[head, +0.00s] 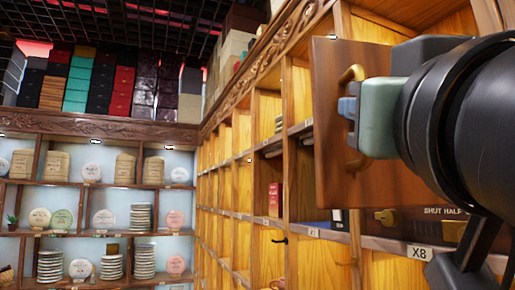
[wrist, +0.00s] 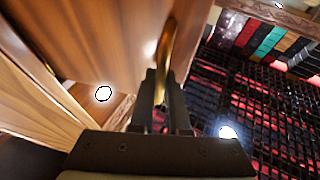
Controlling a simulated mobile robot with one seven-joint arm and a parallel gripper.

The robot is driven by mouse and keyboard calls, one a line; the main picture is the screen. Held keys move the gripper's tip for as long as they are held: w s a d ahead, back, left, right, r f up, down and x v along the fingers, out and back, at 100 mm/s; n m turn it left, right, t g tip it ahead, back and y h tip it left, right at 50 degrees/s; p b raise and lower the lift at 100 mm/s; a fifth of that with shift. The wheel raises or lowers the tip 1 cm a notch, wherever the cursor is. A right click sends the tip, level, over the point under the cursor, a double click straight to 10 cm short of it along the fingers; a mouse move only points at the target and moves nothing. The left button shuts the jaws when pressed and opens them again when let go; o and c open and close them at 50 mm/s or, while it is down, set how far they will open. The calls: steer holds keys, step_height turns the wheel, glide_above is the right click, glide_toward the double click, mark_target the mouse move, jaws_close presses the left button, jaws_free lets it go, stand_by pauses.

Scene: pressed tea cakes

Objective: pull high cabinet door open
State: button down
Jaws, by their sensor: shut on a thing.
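The high cabinet door (head: 328,120) is a brown wooden panel at the upper right of the head view. It stands swung out from the shelf front, at an angle to it. Its brass bar handle (head: 353,74) is on the face toward me. My gripper (head: 349,108) is shut on this handle, and my dark wrist hides the right part of the door. In the wrist view, the gripper fingers (wrist: 167,98) close around the handle (wrist: 170,45), with the door (wrist: 95,30) filling the upper left.
A wooden wall of open compartments (head: 238,180) runs away behind the door, with a label X8 (head: 419,252) at lower right. A far shelf (head: 100,125) holds tea cakes and wrapped packages. Stacked boxes (head: 105,80) stand above it. Space left of the door looks clear.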

steer(key=shift+s+d+r, duration=0.1)
steer(key=shift+s+d, duration=0.05)
steer(key=shift+s, duration=0.25)
steer(key=c, duration=1.2)
jaws_free()
